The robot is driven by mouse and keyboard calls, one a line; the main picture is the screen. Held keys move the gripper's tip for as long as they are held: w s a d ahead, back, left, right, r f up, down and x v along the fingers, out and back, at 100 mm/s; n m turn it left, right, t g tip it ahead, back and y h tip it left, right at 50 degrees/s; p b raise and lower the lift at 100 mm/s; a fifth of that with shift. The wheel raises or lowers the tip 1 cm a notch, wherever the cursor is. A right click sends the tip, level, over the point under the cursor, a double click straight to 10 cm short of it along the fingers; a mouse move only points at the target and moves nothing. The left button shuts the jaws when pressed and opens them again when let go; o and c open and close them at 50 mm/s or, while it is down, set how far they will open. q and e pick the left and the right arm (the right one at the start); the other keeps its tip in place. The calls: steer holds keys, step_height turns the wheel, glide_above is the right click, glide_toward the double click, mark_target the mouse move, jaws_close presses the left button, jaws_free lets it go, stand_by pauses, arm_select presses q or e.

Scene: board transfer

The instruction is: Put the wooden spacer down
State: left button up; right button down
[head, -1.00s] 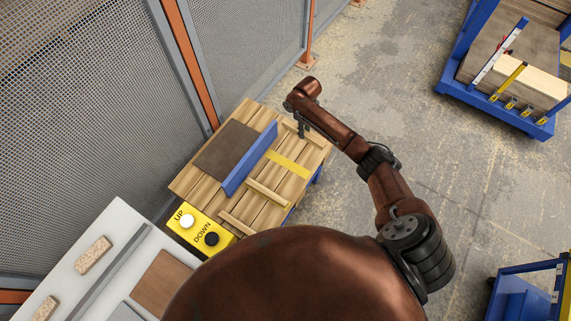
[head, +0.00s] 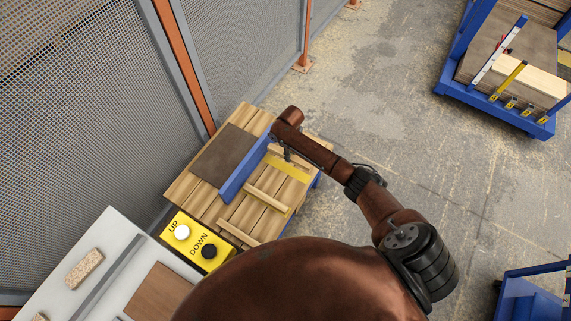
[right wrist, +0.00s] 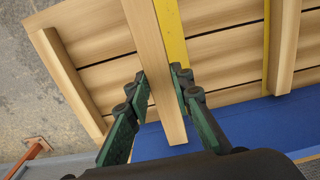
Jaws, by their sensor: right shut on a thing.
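My right gripper (head: 287,153) is over the far end of the slatted wooden table (head: 196,195). It also shows in the right wrist view (right wrist: 155,88), shut on a pale wooden spacer (right wrist: 150,45) that runs lengthwise between its green-padded fingers. The spacer lies alongside a yellow strip (right wrist: 175,35) and slightly apart from or over its edge. I cannot tell whether its underside touches the slats. In the head view my arm partly hides it, beside the yellow strip (head: 286,168). My left gripper is not in view.
Other wooden spacers (head: 268,199) (head: 238,234) lie across the table. A blue fence (head: 240,175) stands along them, with a dark board (head: 224,153) behind it. A yellow UP/DOWN button box (head: 197,241) is at the near end. Mesh fencing (head: 245,50) borders the left.

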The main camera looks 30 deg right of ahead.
steer(key=shift+s+a+f, duration=0.15)
steer(key=shift+a+f, duration=0.4)
steer(key=shift+f, duration=0.15)
steer(key=f+b, duration=0.1)
steer(key=f, duration=0.1)
steer(key=a+f+b, duration=0.1)
steer(key=f, duration=0.1)
steer(key=shift+s+a, duration=0.1)
steer(key=shift+s, duration=0.1)
steer(key=shift+f+b, duration=0.35)
steer(key=shift+r, duration=0.15)
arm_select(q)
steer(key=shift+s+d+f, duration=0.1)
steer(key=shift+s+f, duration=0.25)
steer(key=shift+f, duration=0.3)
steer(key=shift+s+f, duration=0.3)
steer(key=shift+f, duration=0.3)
arm_select(e)
steer(key=c, duration=1.7)
jaws_free()
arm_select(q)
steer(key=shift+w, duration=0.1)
